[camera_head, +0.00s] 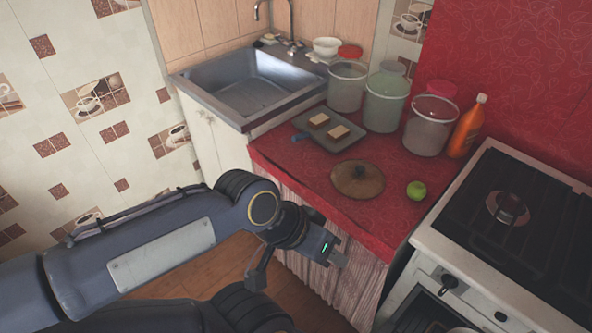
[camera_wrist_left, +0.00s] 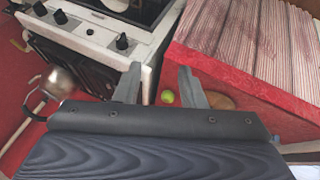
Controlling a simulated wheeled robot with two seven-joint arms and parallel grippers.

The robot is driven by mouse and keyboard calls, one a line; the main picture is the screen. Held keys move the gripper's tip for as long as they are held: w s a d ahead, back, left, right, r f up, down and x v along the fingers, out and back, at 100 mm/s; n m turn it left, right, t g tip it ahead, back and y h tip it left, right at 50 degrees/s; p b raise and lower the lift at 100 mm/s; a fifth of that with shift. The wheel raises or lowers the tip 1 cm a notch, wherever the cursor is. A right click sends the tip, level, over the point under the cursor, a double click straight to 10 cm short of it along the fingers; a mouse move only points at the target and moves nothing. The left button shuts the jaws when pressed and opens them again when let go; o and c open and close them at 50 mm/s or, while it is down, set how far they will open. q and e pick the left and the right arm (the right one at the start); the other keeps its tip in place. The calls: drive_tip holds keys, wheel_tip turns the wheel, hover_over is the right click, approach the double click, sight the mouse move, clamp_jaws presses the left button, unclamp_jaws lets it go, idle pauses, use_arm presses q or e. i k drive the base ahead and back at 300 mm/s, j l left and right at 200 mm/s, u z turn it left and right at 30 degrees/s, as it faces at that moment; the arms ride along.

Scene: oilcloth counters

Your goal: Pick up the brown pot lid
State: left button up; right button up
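The brown pot lid (camera_head: 345,184) lies flat, with its dark knob up, on the red counter (camera_head: 300,165) near the front edge. In the left wrist view, part of the lid (camera_wrist_left: 218,101) shows behind one finger; the rest is hidden. My left gripper (camera_head: 338,256) is in front of the counter, apart from the lid, beside the hanging striped curtain. In the left wrist view its two fingers (camera_wrist_left: 160,72) stand wide apart with nothing between them in grip. My right gripper is not in view.
A green apple (camera_head: 416,190) sits right of the lid. A grey board with bread slices (camera_head: 328,134) lies behind it. Several jars (camera_head: 386,102) and an orange bottle (camera_head: 467,126) stand further back. The stove (camera_head: 470,240) is at right, the sink (camera_head: 250,90) at left.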

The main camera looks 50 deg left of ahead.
sight(354, 179)
drive_tip(key=u, duration=1.1)
drive_tip(key=z, duration=1.7)
drive_tip(key=j+z, duration=0.15)
drive_tip(key=j, duration=0.5)
drive_tip(key=k+j+z, duration=0.1)
drive_tip(key=j, duration=0.5)
drive_tip(key=j+z, duration=0.15)
drive_tip(key=j, duration=0.5)
drive_tip(key=k, duration=0.05)
